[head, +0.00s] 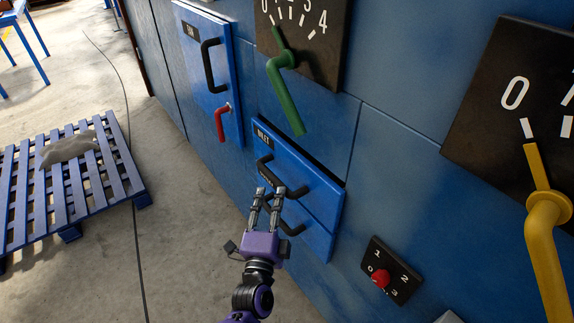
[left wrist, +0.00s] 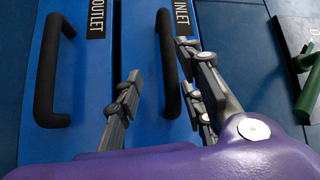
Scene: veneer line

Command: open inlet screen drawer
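The inlet screen drawer (head: 318,187) is the upper of two blue drawer fronts in the blue machine wall. A dark gap shows along its top edge in the head view. Its black bar handle (head: 293,191) also shows in the left wrist view (left wrist: 167,62), beside the INLET label (left wrist: 182,14). My left gripper (head: 269,191) is open in front of the drawers. In the left wrist view its fingers (left wrist: 160,62) lie on either side of the inlet handle; I cannot tell whether they touch it. My right gripper is out of view.
The outlet drawer (left wrist: 82,75) with its own handle (left wrist: 48,75) is just below. A green lever (head: 290,100) is above, a red knob (head: 380,278) and yellow lever (head: 545,220) to the right.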

